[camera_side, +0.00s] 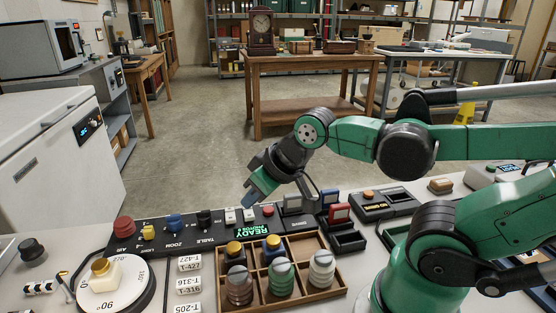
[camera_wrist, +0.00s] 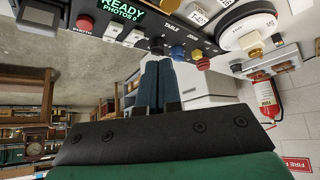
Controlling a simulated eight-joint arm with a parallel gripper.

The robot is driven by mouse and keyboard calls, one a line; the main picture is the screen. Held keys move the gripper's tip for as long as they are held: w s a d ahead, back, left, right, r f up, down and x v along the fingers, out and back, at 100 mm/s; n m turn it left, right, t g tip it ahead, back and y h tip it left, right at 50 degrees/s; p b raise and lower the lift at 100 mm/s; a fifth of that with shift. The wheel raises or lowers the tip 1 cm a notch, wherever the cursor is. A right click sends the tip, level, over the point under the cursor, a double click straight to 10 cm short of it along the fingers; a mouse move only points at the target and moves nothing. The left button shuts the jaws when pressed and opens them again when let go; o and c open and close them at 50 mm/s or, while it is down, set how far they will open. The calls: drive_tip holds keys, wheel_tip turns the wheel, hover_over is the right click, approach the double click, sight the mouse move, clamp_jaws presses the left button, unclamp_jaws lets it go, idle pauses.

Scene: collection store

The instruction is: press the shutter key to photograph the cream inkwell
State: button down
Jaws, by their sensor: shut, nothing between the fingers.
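The cream inkwell (camera_side: 103,276) with a gold cap stands on the white round turntable (camera_side: 140,294) at the front left. It also shows at the upper right in the wrist view (camera_wrist: 251,41). The red key marked PHOTO (camera_wrist: 84,20) is at the upper left in the wrist view; in the side view it is the red button (camera_side: 268,211) right of two white keys (camera_side: 239,215). The display (camera_side: 254,232) reads READY. My gripper (camera_side: 249,201) is shut and empty, its blue fingertips above the console near the white keys, left of the red key. The fingers also show in the wrist view (camera_wrist: 153,64).
The console (camera_side: 140,252) has red, yellow, blue and black knobs left of the keys. A wooden tray (camera_side: 290,292) with several inkwells lies in front, beside number cards (camera_side: 188,283). Small boxes (camera_side: 340,213) stand right of the keys.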

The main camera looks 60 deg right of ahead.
drive_tip(key=w+d+m+y, duration=0.2)
drive_tip(key=w+d+m, duration=0.1)
drive_tip(key=d, duration=0.3)
drive_tip(key=m+t+y, duration=0.1)
drive_tip(key=m+t, duration=0.1)
hover_over(272, 210)
drive_tip(key=shift+f, duration=0.2)
drive_tip(key=shift+f, duration=0.15)
drive_tip(key=shift+f, duration=4.3)
drive_tip(key=shift+f, duration=0.1)
drive_tip(key=shift+f, duration=0.25)
